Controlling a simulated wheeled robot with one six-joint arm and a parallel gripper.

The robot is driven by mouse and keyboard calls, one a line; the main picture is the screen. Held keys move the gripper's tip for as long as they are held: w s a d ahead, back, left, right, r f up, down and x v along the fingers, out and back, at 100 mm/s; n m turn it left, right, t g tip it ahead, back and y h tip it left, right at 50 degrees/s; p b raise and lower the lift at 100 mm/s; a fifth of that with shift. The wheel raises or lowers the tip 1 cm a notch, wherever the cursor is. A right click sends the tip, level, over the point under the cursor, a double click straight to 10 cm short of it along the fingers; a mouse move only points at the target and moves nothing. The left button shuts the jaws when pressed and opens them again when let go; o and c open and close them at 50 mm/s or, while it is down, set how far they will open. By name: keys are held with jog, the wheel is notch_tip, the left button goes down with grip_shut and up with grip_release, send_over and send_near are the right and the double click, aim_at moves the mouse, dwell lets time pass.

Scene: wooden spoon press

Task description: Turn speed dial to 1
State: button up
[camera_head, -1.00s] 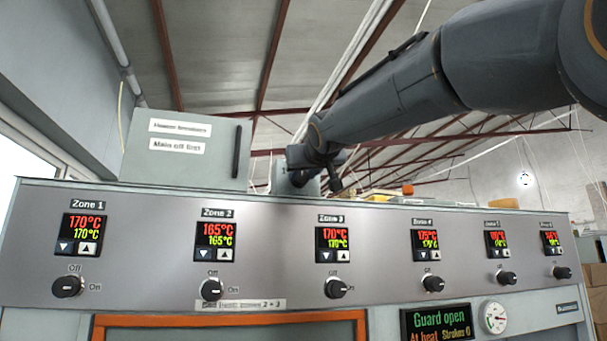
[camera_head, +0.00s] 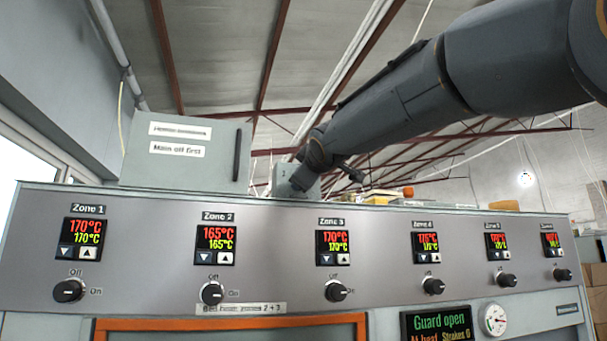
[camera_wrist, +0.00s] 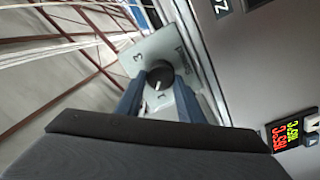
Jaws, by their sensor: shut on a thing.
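The speed dial (camera_wrist: 160,77) is a round dark knob on a pale plate (camera_wrist: 137,57) in the wrist view. A "3" shows on the plate at upper left and what looks like a "1" below the knob. A short white mark on the knob points down, roughly toward that "1". My gripper (camera_wrist: 160,98) has its two blue fingers on either side of the knob and is shut on it. The fingertips are partly hidden against the plate. In the head view, my wrist reaches a small grey box (camera_head: 281,178) behind the panel top; the dial cannot be made out there.
A long grey panel (camera_head: 140,225) with several zone displays and knobs stands in front. A grey cabinet (camera_head: 215,170) stands left of my wrist. A "Guard open" display (camera_head: 437,322) and a round gauge (camera_head: 493,319) are at lower right.

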jog(key=shift+n+p, duration=0.6)
jog(key=shift+n, duration=1)
jog(key=shift+f, duration=0.1)
jog(key=o, duration=1.1)
jog(key=shift+a, duration=0.1)
jog(key=shift+c, duration=0.2)
jog(key=shift+s, duration=0.1)
jog(key=b+v, duration=0.2)
jog(key=v, duration=0.5)
jog(key=shift+s, duration=0.3)
jog(key=shift+f, duration=0.1)
